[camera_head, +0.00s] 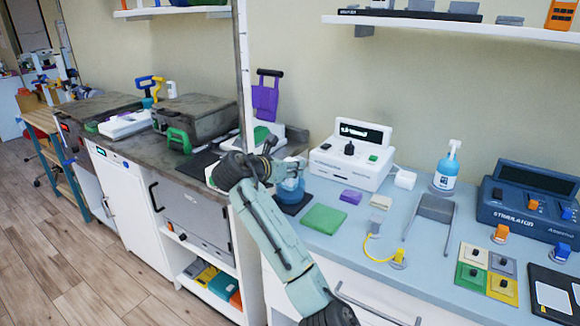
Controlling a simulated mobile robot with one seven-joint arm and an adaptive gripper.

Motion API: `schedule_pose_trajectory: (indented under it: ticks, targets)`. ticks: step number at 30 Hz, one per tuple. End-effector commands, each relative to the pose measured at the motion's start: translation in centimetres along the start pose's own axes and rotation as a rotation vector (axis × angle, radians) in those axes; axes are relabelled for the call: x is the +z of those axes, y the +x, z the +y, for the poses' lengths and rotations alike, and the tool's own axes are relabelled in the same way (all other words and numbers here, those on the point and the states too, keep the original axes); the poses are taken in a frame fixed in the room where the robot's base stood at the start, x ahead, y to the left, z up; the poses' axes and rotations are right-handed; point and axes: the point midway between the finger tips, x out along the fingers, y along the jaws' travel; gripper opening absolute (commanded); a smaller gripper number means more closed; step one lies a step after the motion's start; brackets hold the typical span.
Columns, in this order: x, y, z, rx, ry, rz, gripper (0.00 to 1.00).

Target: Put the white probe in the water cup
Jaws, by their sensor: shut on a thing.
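My gripper (272,157) is above the left part of the blue-grey counter, next to the wall post. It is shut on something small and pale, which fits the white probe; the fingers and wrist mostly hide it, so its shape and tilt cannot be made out. The water cup (291,190), bluish and see-through, stands on a dark mat (294,208) just below and right of my gripper. My arm partly covers the cup's left side. I cannot tell whether the held thing touches the cup or is over its opening.
A white console (350,165) stands right of the cup. A green pad (324,218), a purple block (350,197) and a spray bottle (446,168) are on the counter. A dark blue stimulator (530,205) is at far right. A grey case (195,120) stands left.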

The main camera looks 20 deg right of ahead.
Motion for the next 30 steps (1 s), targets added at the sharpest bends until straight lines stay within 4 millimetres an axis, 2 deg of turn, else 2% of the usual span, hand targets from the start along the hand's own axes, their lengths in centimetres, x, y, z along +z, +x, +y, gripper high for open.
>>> schedule_pose_trajectory:
  ticks: [30]
  targets:
    - [-0.82,0.34,0.0,0.0,0.0,-0.001,0.0]
